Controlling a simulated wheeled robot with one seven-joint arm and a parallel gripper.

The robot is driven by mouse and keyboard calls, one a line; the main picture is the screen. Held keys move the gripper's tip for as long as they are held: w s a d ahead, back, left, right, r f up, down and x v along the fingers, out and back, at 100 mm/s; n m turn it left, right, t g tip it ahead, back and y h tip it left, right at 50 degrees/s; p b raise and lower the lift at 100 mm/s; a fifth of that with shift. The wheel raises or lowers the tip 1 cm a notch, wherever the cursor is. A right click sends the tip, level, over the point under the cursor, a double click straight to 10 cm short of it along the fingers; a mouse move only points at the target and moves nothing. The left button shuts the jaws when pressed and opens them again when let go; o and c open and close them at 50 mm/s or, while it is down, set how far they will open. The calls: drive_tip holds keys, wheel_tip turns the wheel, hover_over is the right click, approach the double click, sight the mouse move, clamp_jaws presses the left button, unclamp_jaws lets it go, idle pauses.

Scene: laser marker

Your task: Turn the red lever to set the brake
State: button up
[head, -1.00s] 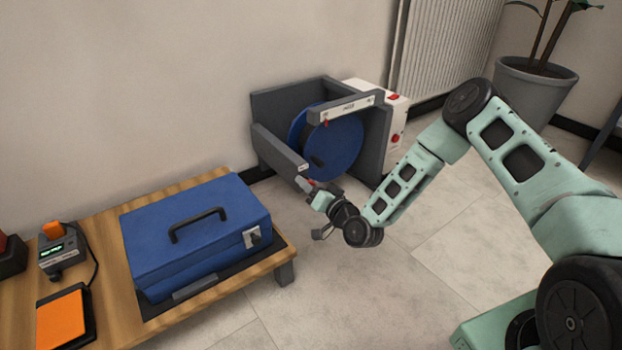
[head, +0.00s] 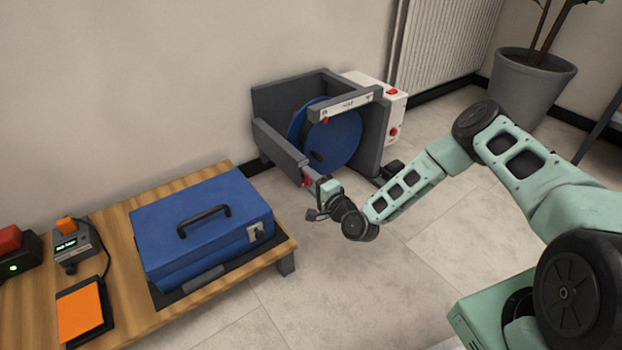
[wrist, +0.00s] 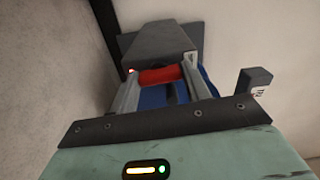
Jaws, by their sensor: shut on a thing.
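The red lever (wrist: 160,76) lies between the two fingers of my gripper (wrist: 161,85) in the wrist view, and the gripper is shut on it. In the head view the red lever (head: 307,180) shows at the near end of the grey left arm of the reel stand (head: 281,146), partly hidden by my gripper (head: 313,181). The blue cable reel (head: 335,140) sits inside the stand. The lever's pivot is hidden.
A white box with red buttons (head: 393,112) stands behind the stand's right side. A low wooden table (head: 117,232) with a blue case (head: 200,228) is at the left. A potted plant (head: 530,88) stands back right. The floor in front is clear.

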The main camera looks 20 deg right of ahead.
drive_tip(key=shift+s+a+f+m, duration=0.1)
drive_tip(key=shift+m, duration=0.4)
drive_tip(key=o, duration=1)
drive_tip(key=p+v, duration=0.8)
drive_tip(key=v, duration=0.9)
drive_tip(key=shift+s, duration=0.15)
